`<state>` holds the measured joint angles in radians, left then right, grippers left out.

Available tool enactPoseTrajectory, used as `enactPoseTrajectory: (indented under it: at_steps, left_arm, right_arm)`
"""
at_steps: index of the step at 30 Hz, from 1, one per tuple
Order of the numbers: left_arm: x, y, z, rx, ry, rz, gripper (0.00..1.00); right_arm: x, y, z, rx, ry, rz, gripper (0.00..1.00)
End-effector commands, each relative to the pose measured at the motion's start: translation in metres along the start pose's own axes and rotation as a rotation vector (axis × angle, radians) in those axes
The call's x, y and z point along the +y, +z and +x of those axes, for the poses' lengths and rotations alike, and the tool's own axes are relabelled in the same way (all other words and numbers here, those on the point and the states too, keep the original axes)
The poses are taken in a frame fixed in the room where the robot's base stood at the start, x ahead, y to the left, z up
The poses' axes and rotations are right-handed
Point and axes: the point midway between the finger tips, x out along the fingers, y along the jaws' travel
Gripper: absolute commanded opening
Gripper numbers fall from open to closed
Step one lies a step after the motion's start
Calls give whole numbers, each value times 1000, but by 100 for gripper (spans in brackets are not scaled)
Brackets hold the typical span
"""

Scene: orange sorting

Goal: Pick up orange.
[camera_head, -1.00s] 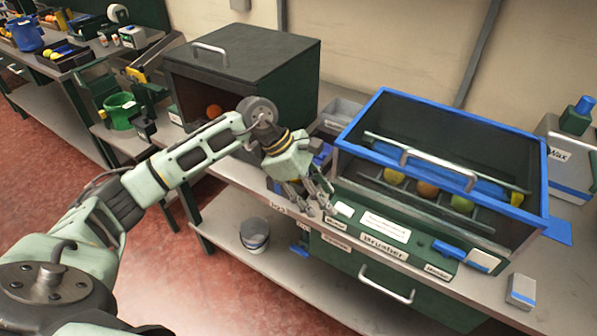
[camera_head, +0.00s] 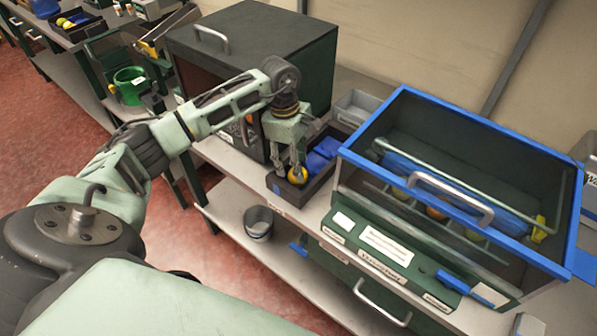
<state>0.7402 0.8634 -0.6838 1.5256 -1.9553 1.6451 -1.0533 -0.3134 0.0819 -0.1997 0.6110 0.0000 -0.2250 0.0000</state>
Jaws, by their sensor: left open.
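My left gripper (camera_head: 288,174) points down over the front end of a dark tray (camera_head: 313,188) and is open. A round yellow-orange fruit (camera_head: 298,176) shows right at its fingertips, partly covered by the fingers; I cannot tell whether they touch it. Behind the front pane of the blue-framed case (camera_head: 375,122), an orange fruit (camera_head: 437,213) sits in a divided row, partly hidden by the handle and frame. Other fruit (camera_head: 473,235) sits beside it. My right gripper is not in view.
Blue items (camera_head: 321,154) fill the back of the tray. A dark cabinet (camera_head: 270,45) stands behind my left arm, its opening partly covered. A green labelled panel (camera_head: 390,250) fronts the case.

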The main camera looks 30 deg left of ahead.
Motion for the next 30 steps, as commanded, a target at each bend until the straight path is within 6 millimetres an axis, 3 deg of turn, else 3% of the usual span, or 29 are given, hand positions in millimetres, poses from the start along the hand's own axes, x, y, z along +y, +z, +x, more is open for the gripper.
enactPoseTrajectory:
  at_steps: [2,6,14,26,30]
  left_arm:
    - [0,2,11,-2,-6,-1,45]
    - [0,1,29,-1,-5,-1,45]
    - [1,0,34,-1,-1,0,45]
    - [1,0,33,-1,0,-1,12]
    - [1,0,33,-2,0,-1,10]
  right_arm:
    - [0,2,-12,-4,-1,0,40]
    - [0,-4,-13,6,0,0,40]
    - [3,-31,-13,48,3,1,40]
    - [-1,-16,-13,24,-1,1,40]
    - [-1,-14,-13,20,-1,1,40]
